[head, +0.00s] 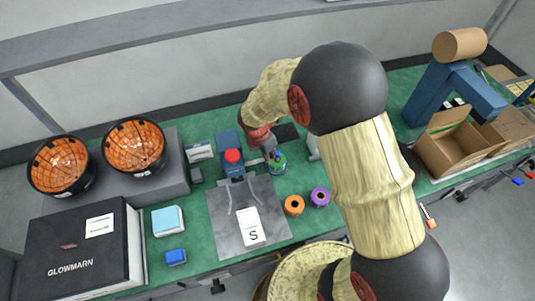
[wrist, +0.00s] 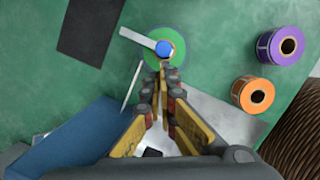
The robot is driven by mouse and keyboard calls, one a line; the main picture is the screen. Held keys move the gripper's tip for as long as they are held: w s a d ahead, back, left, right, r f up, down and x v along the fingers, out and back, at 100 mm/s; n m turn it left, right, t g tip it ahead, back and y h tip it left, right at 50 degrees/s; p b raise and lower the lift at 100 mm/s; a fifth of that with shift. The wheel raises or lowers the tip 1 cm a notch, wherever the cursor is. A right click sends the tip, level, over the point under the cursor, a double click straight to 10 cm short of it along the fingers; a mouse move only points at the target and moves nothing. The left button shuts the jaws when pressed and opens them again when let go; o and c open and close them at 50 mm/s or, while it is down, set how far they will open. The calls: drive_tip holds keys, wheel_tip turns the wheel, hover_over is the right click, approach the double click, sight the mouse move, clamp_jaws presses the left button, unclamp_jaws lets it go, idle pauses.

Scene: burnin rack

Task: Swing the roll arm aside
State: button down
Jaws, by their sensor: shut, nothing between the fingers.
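In the wrist view a pale bar (wrist: 138,38), which looks like the roll arm, reaches from the upper left to a blue round knob (wrist: 163,48). The knob is over a green roll (wrist: 181,52). My gripper (wrist: 163,70) is shut and empty, its fingertips just below the knob in the picture; I cannot tell whether they touch it. In the head view the green roll (head: 279,168) stands on the green bench, and my gripper (head: 270,153) is at its upper left, partly hidden by my arm.
An orange roll (head: 294,205) and a purple roll (head: 320,197) stand to the right. A blue press-like device (head: 229,146) with a red knob is on the left, behind a grey plate (head: 222,220). An open cardboard box (head: 445,157) stands farther right.

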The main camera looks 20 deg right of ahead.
drive_tip(key=shift+s+d+r+p, duration=0.1)
drive_tip(key=shift+p, duration=0.2)
drive_tip(key=shift+s+d+n+p, duration=0.1)
drive_tip(key=shift+d+n+p, duration=0.05)
drive_tip(key=shift+n+p, duration=0.25)
drive_tip(key=shift+s+d+n+p, duration=0.15)
drive_tip(key=shift+d+n+p, duration=0.3)
drive_tip(key=shift+p, duration=0.4)
drive_tip(key=n+p, duration=0.1)
drive_tip(key=p, duration=0.1)
drive_tip(key=d+n+p, duration=0.1)
drive_tip(key=p, duration=0.1)
drive_tip(key=shift+s+d+r+t+y, duration=0.2)
drive_tip(key=shift+s+d+t+y, duration=0.05)
drive_tip(key=shift+t+y, duration=0.05)
drive_tip(key=d+n+p, duration=0.1)
drive_tip(key=n+p, duration=0.1)
drive_tip(key=p, duration=0.1)
drive_tip(key=shift+d, duration=0.15)
drive_tip(key=d+n+p, duration=0.2)
drive_tip(key=p, duration=0.1)
drive_tip(key=shift+w+n+t+y+p, duration=0.1)
drive_tip(key=shift+n+t+y+p, duration=0.2)
drive_tip(key=shift+n+y+p, duration=0.1)
drive_tip(key=w+d+n+y+p, duration=0.2)
drive_tip(key=w+d+n+p, duration=0.2)
drive_tip(key=n+p, duration=0.5)
drive_tip(key=shift+d+f+p, duration=0.3)
drive_tip(key=shift+d+p, duration=0.25)
drive_tip(key=shift+p, duration=0.3)
